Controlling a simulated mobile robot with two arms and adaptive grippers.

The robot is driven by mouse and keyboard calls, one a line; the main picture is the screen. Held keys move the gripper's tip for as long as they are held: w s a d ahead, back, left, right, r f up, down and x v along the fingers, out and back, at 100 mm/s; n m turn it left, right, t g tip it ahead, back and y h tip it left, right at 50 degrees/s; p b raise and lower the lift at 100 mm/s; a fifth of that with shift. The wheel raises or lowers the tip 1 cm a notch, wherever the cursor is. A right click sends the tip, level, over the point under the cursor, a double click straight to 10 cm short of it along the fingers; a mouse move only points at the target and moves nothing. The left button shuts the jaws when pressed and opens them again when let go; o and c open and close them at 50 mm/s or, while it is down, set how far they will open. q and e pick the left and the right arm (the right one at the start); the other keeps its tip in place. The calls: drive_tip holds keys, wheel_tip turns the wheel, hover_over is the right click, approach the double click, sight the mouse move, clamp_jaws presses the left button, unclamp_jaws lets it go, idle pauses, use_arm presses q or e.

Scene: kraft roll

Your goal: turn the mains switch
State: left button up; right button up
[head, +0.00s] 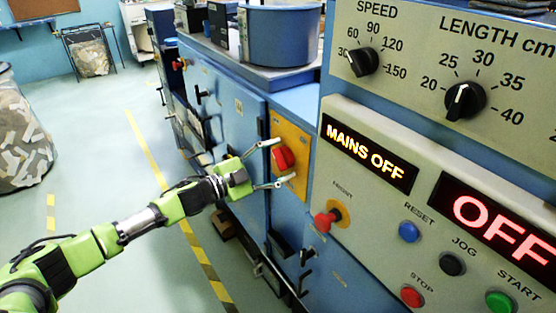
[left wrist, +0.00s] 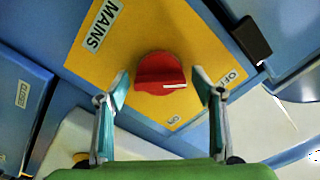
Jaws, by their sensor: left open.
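The mains switch (head: 284,158) is a red rotary knob on a yellow plate (head: 291,135) fixed to the blue machine. In the left wrist view the red knob (left wrist: 160,73) has a white pointer line directed right, between the OFF and ON labels and nearer OFF. My left gripper (head: 280,163) is open at the plate, its two fingers on either side of the knob. In the left wrist view the fingers (left wrist: 160,88) stand apart left and right of the knob, with gaps visible. A display (head: 366,152) reads MAINS OFF. My right gripper is not in view.
The grey control panel on the right carries a red knob (head: 327,220), a blue reset button (head: 409,231), a red stop button (head: 412,296) and a green start button (head: 499,301). A second display (head: 500,227) reads OFF. The floor at left is open, with a bin (head: 22,140).

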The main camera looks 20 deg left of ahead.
use_arm(q)
drive_tip(key=c, duration=1.1)
drive_tip(key=m+b, duration=0.1)
drive_tip(key=m, duration=0.3)
drive_tip(key=shift+f+m, duration=0.15)
drive_tip(key=shift+m, duration=0.25)
drive_tip(key=m+b, duration=0.2)
drive_tip(key=m, duration=0.2)
drive_tip(key=shift+m, duration=0.3)
drive_tip(key=m+b, duration=0.1)
drive_tip(key=m, duration=0.3)
drive_tip(key=shift+f+b, duration=0.1)
drive_tip(key=shift+b, duration=0.3)
drive_tip(key=shift+m+b, duration=0.75)
drive_tip(key=shift+m, duration=1.45)
